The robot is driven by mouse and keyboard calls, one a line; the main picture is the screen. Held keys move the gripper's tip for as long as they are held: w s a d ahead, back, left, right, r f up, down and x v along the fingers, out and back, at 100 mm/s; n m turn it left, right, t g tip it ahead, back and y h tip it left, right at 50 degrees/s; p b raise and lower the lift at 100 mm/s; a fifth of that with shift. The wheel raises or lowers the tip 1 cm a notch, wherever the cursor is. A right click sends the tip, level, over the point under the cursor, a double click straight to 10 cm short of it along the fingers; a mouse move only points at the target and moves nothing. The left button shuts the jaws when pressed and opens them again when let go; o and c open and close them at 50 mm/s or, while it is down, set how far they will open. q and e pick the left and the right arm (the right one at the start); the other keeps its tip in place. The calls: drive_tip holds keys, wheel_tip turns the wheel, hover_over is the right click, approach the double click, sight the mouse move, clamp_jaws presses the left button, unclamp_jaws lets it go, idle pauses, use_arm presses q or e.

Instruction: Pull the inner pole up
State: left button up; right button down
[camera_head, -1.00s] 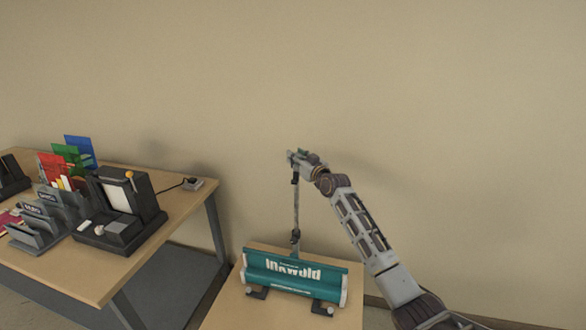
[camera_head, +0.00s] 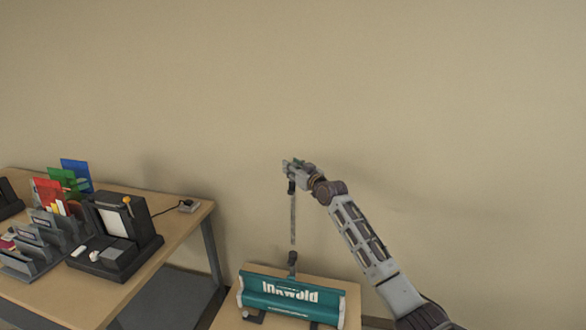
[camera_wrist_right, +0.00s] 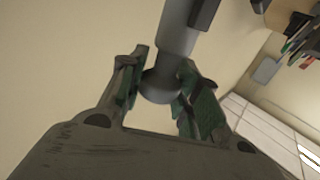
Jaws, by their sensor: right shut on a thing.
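The inner pole (camera_head: 293,218) is a thin grey rod standing upright above the teal banner stand base (camera_head: 290,293), which bears white lettering. A dark clamp (camera_head: 292,258) sits low on the pole, just above the base. My right gripper (camera_head: 289,170) is at the pole's top end. In the right wrist view, the green-padded fingers (camera_wrist_right: 168,92) of that gripper are shut around the pole's rounded grey end (camera_wrist_right: 162,86), and the grey shaft (camera_wrist_right: 176,38) runs up out of the picture. My left gripper is not in view.
The base rests on a small wooden table (camera_head: 228,313). At the left, a larger wooden table (camera_head: 50,297) holds a black machine (camera_head: 117,238), dark racks (camera_head: 38,245), and red, green and blue sheets (camera_head: 76,174). The beige wall behind is bare.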

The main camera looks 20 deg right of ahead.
drive_tip(key=c, duration=1.1)
unclamp_jaws()
drive_tip(key=shift+r, duration=0.6)
drive_tip(key=shift+o, duration=0.6)
drive_tip(key=shift+f, duration=0.2)
drive_tip(key=shift+f, duration=0.1)
drive_tip(key=s+d, duration=0.2)
drive_tip(key=s, duration=0.9)
drive_tip(key=shift+s+d, duration=0.2)
drive_tip(key=shift+s, duration=0.2)
